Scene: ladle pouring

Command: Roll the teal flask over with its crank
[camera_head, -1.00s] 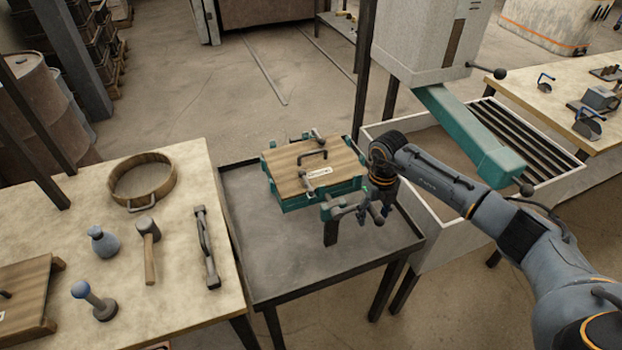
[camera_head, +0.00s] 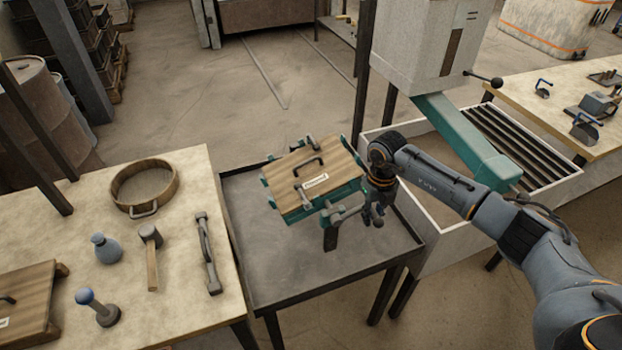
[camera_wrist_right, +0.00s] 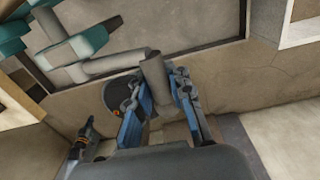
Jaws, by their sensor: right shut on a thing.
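The teal flask (camera_head: 345,195) stands on its frame over the dark metal tray table, with a wooden board (camera_head: 312,180) clamped on its top. The board slopes down toward the near left, so the flask is tilted. The grey crank (camera_head: 345,214) sticks out at the flask's near right side. My right gripper (camera_head: 374,216) is at the crank's outer end. In the right wrist view the crank's grey handle (camera_wrist_right: 155,72) stands between the two blue fingers, which are shut on it. My left gripper is not in view.
The tray table (camera_head: 285,275) is bare in front.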

